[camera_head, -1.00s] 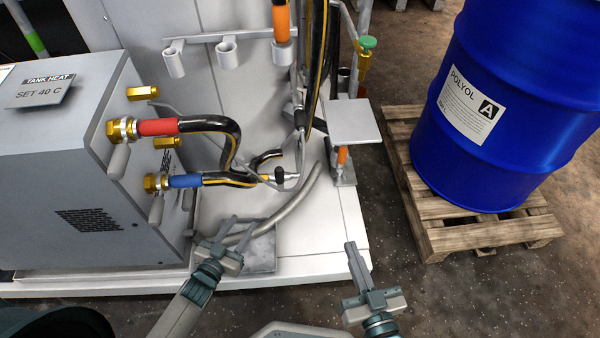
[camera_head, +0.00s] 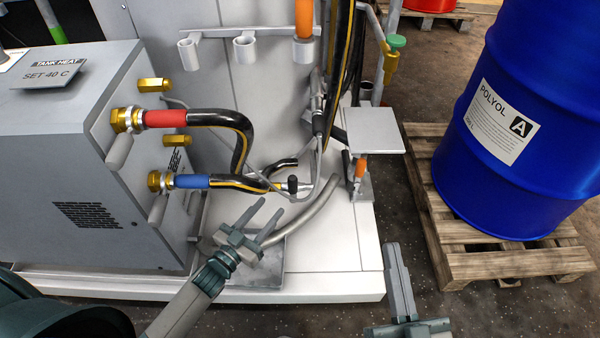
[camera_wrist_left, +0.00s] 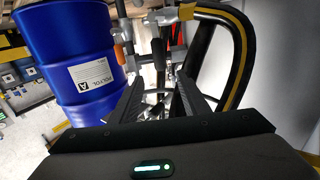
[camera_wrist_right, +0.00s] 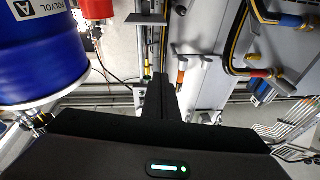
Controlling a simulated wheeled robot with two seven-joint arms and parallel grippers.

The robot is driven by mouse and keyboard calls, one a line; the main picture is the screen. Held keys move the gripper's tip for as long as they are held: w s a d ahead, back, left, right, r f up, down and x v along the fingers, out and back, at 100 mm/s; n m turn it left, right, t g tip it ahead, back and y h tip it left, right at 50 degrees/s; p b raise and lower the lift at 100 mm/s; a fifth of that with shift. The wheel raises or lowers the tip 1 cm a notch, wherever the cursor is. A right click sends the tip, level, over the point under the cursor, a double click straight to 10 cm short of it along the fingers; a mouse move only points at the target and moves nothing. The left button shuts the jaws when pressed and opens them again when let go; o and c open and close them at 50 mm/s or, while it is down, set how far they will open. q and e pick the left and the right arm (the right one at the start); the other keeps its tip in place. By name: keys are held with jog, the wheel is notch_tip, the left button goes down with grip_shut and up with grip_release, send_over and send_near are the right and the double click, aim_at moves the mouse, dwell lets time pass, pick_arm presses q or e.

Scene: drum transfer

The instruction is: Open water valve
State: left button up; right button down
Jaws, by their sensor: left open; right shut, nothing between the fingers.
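A small valve with a black handle (camera_head: 292,184) sits on the hose line just right of the blue-sleeved hose (camera_head: 190,181). My left gripper (camera_head: 273,207) is open and empty, its fingers pointing up and right toward the valve, apart from it in the head view. In the left wrist view a black handle (camera_wrist_left: 158,54) stands beyond the open fingers (camera_wrist_left: 160,82). My right gripper (camera_head: 392,248) is shut and empty, low and to the right, in front of the platform edge. It also shows shut in the right wrist view (camera_wrist_right: 162,78).
A grey tank-heat box (camera_head: 95,170) stands left, with a red-sleeved hose (camera_head: 165,118). A grey curved pipe (camera_head: 315,213) lies near my left fingers. A square grey plate (camera_head: 374,130) is right of the valve. A blue drum (camera_head: 530,120) stands on a wooden pallet (camera_head: 460,258).

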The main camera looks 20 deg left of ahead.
aim_at(290, 184)
pick_arm(q)
jog(key=b+x, duration=0.1)
jog(key=x, duration=0.9)
jog(key=shift+w+f+b, duration=0.1)
jog(key=shift+w+b, duration=0.15)
jog(key=shift+b, duration=0.1)
jog(key=shift+b+x, duration=0.55)
jog(key=shift+x, duration=2.6)
pick_arm(e)
notch_tip(290, 184, up, 8)
jog(key=s+d+t+y, duration=0.1)
jog(key=s+t, duration=0.1)
jog(key=t, duration=0.3)
jog(key=shift+s+d+t, duration=0.25)
jog(key=shift+d+t, duration=0.05)
jog(key=shift+d, duration=0.05)
pick_arm(q)
jog(key=shift+d, duration=0.1)
grip_shut()
